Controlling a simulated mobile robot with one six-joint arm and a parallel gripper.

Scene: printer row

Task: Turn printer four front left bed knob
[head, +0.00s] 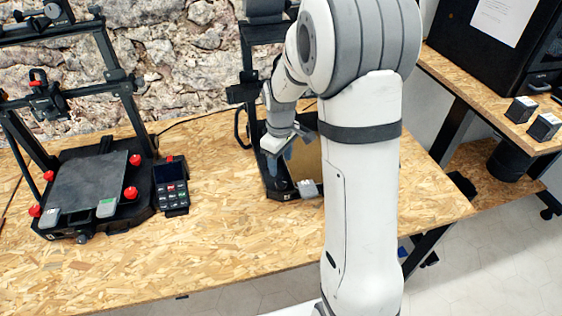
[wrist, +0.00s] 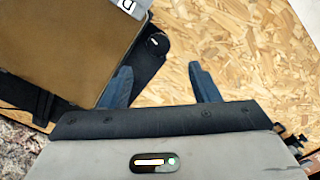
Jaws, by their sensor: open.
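A dark printer (head: 254,92) stands behind my arm, which hides much of it. Its brown bed (wrist: 70,42) fills the upper left of the wrist view, with a pale clip (wrist: 128,6) at its edge. A pale clip at the bed's front also shows in the head view (head: 307,188). My gripper (head: 279,159) is over the bed's left part, open and empty. Its blue fingers (wrist: 160,83) stand apart in the wrist view. A round black part (wrist: 156,44) lies beyond them by the bed; I cannot tell if it is a knob. No front left knob is clearly visible.
Another printer (head: 88,185) with red bed knobs stands at the left, beside a black keypad unit (head: 171,185). The tabletop (head: 215,235) is clear in front. A side table (head: 470,75) with a large black machine (head: 488,45) stands at the right.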

